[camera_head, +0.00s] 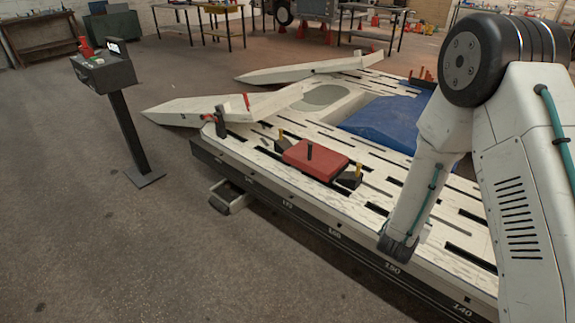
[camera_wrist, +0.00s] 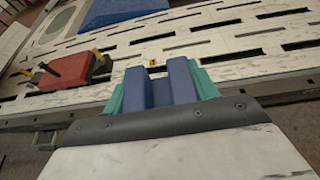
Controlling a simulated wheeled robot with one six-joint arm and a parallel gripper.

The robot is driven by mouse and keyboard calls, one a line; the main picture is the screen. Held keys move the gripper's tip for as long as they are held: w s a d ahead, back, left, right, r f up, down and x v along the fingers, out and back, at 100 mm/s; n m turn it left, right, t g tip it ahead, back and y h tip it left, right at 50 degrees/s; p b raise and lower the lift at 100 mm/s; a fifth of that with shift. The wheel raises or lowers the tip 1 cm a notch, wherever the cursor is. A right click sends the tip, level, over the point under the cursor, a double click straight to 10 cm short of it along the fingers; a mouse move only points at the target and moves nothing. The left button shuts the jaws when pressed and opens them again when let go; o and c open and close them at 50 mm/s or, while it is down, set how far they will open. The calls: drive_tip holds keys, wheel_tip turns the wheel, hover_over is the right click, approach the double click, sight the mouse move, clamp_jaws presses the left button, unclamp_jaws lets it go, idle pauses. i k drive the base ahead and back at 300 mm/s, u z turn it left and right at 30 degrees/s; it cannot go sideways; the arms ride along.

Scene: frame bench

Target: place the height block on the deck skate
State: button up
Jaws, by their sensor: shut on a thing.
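My gripper (camera_head: 398,245) hangs low over the front edge of the deck, right of the red piece in the head view. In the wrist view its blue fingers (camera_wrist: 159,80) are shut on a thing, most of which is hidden. A flat red piece with an upright black post (camera_head: 316,158), seemingly the deck skate, sits on the slotted deck. It is at left in the wrist view (camera_wrist: 78,72).
Black wedges with yellow pins (camera_head: 350,177) flank the red piece on the slotted white deck (camera_head: 375,217). A blue sheet (camera_head: 385,122) lies behind. White ramps (camera_head: 185,107) extend left. A black pedestal (camera_head: 128,133) stands on open floor.

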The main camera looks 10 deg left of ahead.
sight(319, 152)
drive_tip(key=u, duration=0.6)
drive_tip(key=i, duration=0.5)
drive_tip(key=u, duration=0.9)
drive_tip(key=i, duration=2.25)
drive_tip(key=z, duration=1.55)
drive_tip(key=i, duration=0.6)
drive_tip(key=z, duration=0.6)
